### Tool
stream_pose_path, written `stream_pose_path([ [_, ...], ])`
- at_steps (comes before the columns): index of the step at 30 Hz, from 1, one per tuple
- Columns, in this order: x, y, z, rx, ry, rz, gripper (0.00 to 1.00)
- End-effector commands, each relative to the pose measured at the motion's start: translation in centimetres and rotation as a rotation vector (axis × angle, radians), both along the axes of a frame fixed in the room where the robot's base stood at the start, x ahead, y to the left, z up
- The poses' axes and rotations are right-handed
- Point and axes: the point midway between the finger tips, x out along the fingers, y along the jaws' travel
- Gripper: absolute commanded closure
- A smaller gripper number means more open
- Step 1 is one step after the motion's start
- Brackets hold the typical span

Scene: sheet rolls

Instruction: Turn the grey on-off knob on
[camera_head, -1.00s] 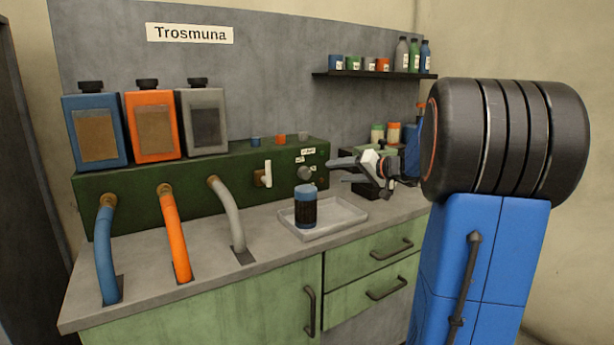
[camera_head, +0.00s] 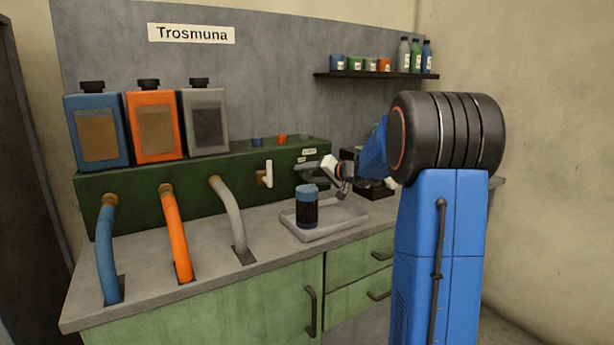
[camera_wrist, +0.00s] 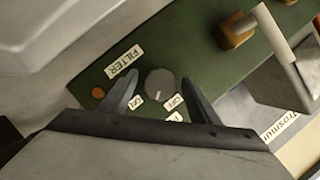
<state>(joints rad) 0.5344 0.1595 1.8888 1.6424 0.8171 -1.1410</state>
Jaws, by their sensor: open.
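The grey knob (camera_wrist: 160,83) is round with a pale mark near its lower edge, on the green panel (camera_wrist: 207,62). The ON label (camera_wrist: 135,102) and the OFF label (camera_wrist: 174,103) sit just below it in the wrist view. My gripper (camera_wrist: 160,75) is open, with one finger on each side of the knob. I see gaps beside the knob and no clear contact. In the head view my gripper (camera_head: 300,177) is in front of the panel's right part and hides the knob.
A FILTER label (camera_wrist: 123,62) and an orange light (camera_wrist: 98,92) are near the knob. A white-handled brass valve (camera_head: 267,174) is left of my gripper. A blue-black jar (camera_head: 306,208) stands in a grey tray (camera_head: 347,221) below.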

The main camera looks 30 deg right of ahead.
Motion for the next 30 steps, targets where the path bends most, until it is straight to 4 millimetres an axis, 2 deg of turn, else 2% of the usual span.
stream_pose_path([
  [4,0.69,0.31,-0.18,0.0,-0.001,0.001,0.44],
  [12,0.78,0.32,-0.22,0.0,0.0,0.0,0.44],
  [13,0.78,0.32,-0.22,0.0,0.0,0.0,0.46],
  [18,0.77,0.31,-0.22,0.0,0.0,0.0,0.85],
  [30,0.75,0.26,-0.29,0.067,0.003,0.0,0.85],
])
